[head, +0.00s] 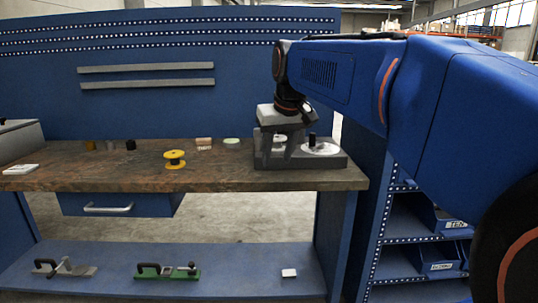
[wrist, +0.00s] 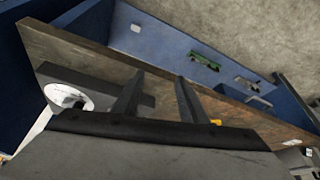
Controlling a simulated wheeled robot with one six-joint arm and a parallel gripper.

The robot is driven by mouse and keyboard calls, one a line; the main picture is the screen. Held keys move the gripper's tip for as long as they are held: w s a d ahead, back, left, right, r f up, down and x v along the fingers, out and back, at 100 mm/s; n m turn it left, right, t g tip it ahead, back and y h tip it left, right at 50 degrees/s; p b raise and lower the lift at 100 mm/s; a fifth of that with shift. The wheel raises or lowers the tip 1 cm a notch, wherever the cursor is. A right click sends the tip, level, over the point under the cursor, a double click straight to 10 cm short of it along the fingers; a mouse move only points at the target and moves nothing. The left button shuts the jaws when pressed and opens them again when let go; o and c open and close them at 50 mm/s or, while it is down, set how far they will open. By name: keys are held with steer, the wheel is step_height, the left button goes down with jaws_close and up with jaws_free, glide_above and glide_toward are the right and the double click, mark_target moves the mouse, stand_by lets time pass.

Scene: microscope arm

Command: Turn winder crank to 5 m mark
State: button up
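The winder is a dark grey box (head: 330,162) at the right end of the workbench top. A white round dial (head: 328,150) lies on its top, with an upright black crank knob (head: 312,138) at the dial. In the wrist view the white dial (wrist: 60,92) is at the left, with a dark part on it. My gripper (head: 281,150) points down over the left part of the winder, left of the knob. In the wrist view its two fingers (wrist: 159,76) are apart with nothing between them. The dial's marks are too small to read.
A yellow spool (head: 175,159), a pale green round item (head: 232,142) and small blocks stand on the workbench (head: 100,178), left of the winder. A blue drawer (head: 120,204) hangs below. The lower shelf (head: 230,277) holds clamp-like tools. A blue perforated back panel (head: 240,80) rises behind.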

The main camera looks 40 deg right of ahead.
steer(key=shift+c, duration=0.4)
steer(key=shift+d, duration=0.1)
steer(key=c, duration=0.5)
steer(key=shift+n+y, duration=0.3)
steer(key=shift+n, duration=0.4)
steer(key=d+r, duration=0.1)
steer(key=d, duration=0.2)
steer(key=w+d+r, duration=0.1)
steer(key=d+r, duration=0.1)
steer(key=d, duration=0.2)
steer(key=w+d+r, duration=0.1)
steer(key=d+r, duration=0.1)
steer(key=d, duration=0.2)
steer(key=shift+w+d, duration=0.2)
steer(key=shift+d, duration=0.05)
jaws_close()
steer(key=s+d+r+n, duration=0.1)
steer(key=d+r, duration=0.1)
steer(key=d, duration=0.5)
steer(key=s+d+r+n, duration=0.1)
steer(key=d+r, duration=0.1)
steer(key=d, duration=0.5)
steer(key=shift+y, duration=0.4)
steer(key=x, duration=0.3)
steer(key=w+x, duration=0.1)
steer(key=x, duration=0.3)
steer(key=w+r+x, duration=0.1)
steer(key=x, duration=0.3)
steer(key=shift+w+f, duration=0.15)
steer(key=shift+w, duration=0.7)
